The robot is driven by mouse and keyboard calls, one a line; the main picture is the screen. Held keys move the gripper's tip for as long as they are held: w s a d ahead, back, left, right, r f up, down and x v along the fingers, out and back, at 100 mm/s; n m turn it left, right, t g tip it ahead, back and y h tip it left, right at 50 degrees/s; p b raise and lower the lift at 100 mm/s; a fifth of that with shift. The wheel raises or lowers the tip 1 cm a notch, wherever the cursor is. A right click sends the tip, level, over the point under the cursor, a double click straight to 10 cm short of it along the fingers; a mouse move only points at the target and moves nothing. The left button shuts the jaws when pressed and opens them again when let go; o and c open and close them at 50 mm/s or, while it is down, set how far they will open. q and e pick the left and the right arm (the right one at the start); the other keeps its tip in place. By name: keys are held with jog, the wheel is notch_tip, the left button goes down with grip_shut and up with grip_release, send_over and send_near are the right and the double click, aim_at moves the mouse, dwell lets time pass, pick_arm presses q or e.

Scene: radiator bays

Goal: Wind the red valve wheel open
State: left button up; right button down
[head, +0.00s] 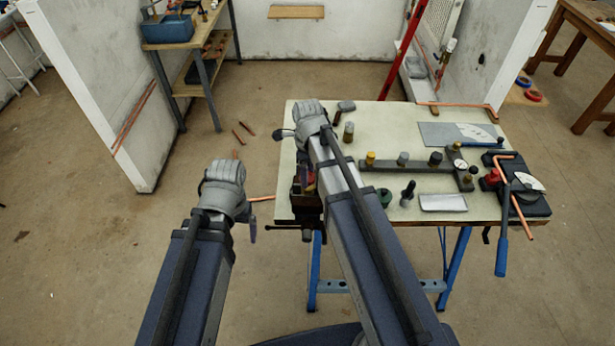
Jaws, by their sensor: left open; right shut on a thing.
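A small red knob-like part (491,177) shows at the table's right end beside a black tool; I cannot tell if it is the valve wheel. A dark vise (306,234) is at the table's left front edge, with reddish parts partly hidden behind my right arm. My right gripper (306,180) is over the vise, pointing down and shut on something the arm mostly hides. My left gripper (253,231) is open and empty, over the floor left of the table, apart from the vise.
The pale workbench (390,125) carries a dark manifold bar (410,167) with several fittings, a metal tray (443,203), a grey sheet (458,134) and a blue-handled bender (502,245). Copper pipe lies at the back edge. Floor to the left is mostly clear.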

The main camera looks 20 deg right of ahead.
jog(key=n, duration=2)
jog(key=shift+s, duration=0.1)
jog(key=n, duration=0.6)
jog(key=shift+n, duration=0.4)
jog(key=c, duration=0.6)
grip_release()
jog(key=shift+n, duration=0.4)
jog(key=shift+o, duration=1.4)
